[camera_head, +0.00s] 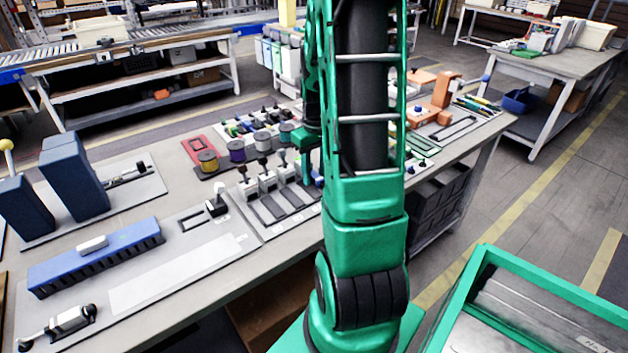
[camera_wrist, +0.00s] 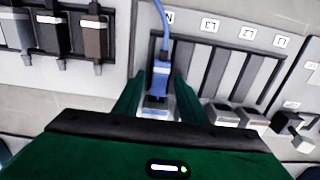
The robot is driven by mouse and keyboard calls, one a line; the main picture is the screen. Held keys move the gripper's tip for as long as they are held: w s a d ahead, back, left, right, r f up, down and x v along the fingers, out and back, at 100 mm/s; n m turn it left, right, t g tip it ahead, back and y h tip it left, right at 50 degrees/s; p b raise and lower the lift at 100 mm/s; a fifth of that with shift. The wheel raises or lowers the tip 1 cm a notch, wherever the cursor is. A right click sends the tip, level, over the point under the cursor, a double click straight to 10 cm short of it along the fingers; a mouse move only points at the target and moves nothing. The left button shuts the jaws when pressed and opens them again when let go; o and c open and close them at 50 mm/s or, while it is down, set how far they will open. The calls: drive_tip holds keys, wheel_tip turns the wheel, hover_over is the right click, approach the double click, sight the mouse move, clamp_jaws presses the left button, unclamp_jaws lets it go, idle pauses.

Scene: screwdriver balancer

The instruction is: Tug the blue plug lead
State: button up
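The blue plug (camera_wrist: 161,78) with its blue lead (camera_wrist: 165,22) shows in the wrist view, seated at the left end of a row of slots on a light panel (camera_wrist: 202,22). The lead runs up from the plug and out of the top of the picture. My gripper (camera_wrist: 159,80) has its two green fingers on either side of the plug, with narrow gaps visible between fingers and plug. In the head view my gripper (camera_head: 307,142) is low over the panel, partly hidden behind my arm. A small blue patch shows beside it, too hidden to identify.
Pale and dark plugs (camera_wrist: 237,114) stand to the right in the wrist view; dark switches (camera_wrist: 92,36) are at left. In the head view, spools (camera_head: 208,160) and handled plugs (camera_head: 265,175) crowd the bench near my gripper. A blue block strip (camera_head: 95,258) lies front left.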

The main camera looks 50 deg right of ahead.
sight(315, 176)
drive_tip(key=shift+r, duration=3.5)
drive_tip(key=shift+s+a+r, duration=0.1)
drive_tip(key=shift+a+r, duration=0.05)
drive_tip(key=shift+a, duration=0.1)
drive_tip(key=s+a+r+m, duration=0.1)
drive_tip(key=s+a+r, duration=0.1)
drive_tip(key=s+a, duration=0.5)
drive_tip(key=s+a+r+m, duration=0.2)
drive_tip(key=s+a+r, duration=0.1)
drive_tip(key=s+a, duration=0.5)
drive_tip(key=shift+s+a+m, duration=0.2)
drive_tip(key=shift+a+m, duration=0.1)
drive_tip(key=shift+a, duration=0.35)
drive_tip(key=shift+r, duration=0.1)
